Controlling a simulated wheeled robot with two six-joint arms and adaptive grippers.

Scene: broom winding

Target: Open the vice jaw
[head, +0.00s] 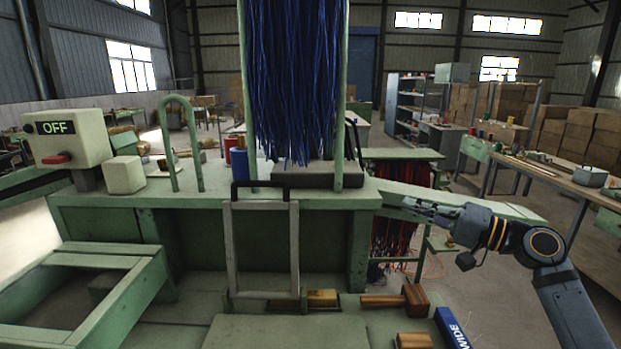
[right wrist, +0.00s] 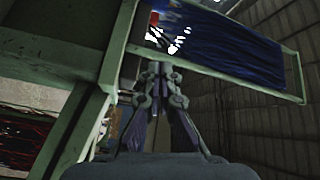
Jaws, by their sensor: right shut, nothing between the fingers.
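A light grey upright metal frame (head: 231,250) with a black handle (head: 260,187) on top stands at the front of the green bench (head: 110,215), in the middle of the head view. I cannot tell for sure which part is the vice jaw. A dark flat block (head: 303,180) sits behind it under the hanging blue bristles (head: 295,70). My right gripper (head: 412,206) is to the right of the frame, apart from it, beside the bench's right end. It is shut and empty; its fingers also show together in the right wrist view (right wrist: 158,75). My left gripper is not in view.
A control box (head: 70,138) reading OFF with a red switch stands at the left. A wooden mallet (head: 412,300) and a blue WIDE box (head: 452,328) lie low in front. Red bristles (head: 392,235) hang behind my right gripper.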

